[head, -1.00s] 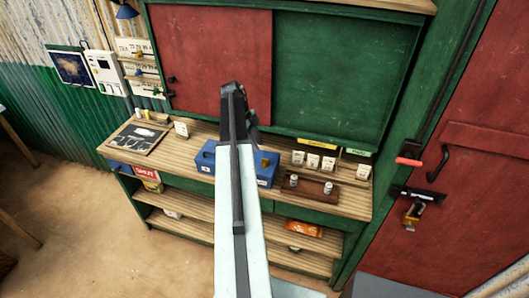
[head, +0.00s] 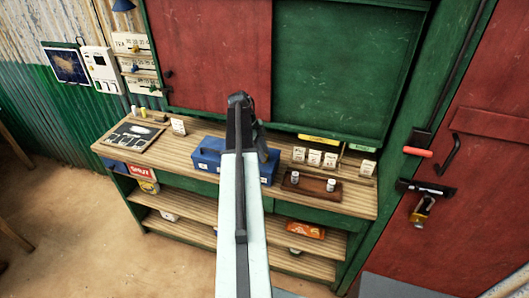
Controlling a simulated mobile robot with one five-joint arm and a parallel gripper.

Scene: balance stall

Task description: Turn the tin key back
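The blue tin (head: 207,157) stands on the wooden counter, near its middle, in the head view. My arm crosses in front of it and hides its middle. The dark end of my arm, with my gripper (head: 264,152), hangs at the right part of the tin. I cannot tell whether it touches the tin. The tin key is not visible; that part of the tin is behind my gripper. The fingertips are too small and dark to show whether they are open or shut.
A brown tray (head: 311,186) with two small jars sits right of the tin, with several white packets (head: 315,157) behind it. A dark board (head: 133,136) lies at the counter's left. The red door (head: 483,190) with latch and padlock (head: 423,210) is at right.

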